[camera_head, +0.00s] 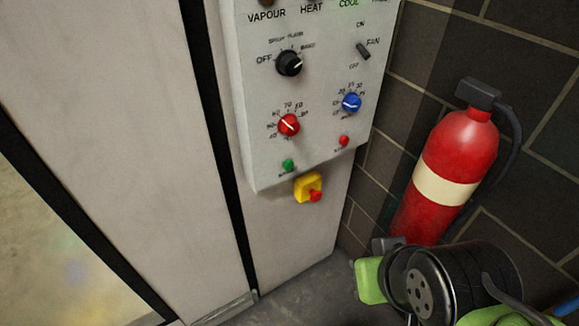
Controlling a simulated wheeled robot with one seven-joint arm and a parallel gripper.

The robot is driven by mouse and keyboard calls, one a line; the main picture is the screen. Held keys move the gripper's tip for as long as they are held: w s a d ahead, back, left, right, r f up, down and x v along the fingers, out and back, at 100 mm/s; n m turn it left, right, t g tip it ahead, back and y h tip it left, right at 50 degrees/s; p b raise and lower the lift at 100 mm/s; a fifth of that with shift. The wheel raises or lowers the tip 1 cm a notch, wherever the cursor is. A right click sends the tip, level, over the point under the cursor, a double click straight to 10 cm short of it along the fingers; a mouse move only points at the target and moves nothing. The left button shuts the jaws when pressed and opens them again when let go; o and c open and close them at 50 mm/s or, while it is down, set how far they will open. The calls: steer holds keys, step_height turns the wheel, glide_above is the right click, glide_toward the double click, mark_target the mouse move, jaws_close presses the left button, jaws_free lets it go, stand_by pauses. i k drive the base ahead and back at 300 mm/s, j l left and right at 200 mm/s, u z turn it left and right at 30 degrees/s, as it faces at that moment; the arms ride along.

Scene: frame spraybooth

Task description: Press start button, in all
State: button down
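A pale grey control panel (315,90) hangs on the booth's front, seen from above and tilted in the head view. A small green button (288,165) sits near its lower left edge, with a label beneath too small to read. A small red button (343,141) sits to its right and slightly higher, also with an unreadable label. The green button is unobstructed, and nothing touches it.
Above the buttons are a red knob (289,125), blue knob (352,102), black knob (289,63) and fan switch (363,51). A yellow block (307,187) with a red knob is below.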

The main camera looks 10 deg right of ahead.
mark_target(288, 164)
steer(key=j+u, duration=0.2)
steer(key=u, duration=0.25)
steer(key=j+u, duration=0.2)
steer(key=u, duration=0.2)
steer(key=j+u, duration=0.15)
steer(key=u, duration=0.3)
steer(key=j+u, duration=0.2)
steer(key=u, duration=0.25)
steer(key=i+l, duration=0.05)
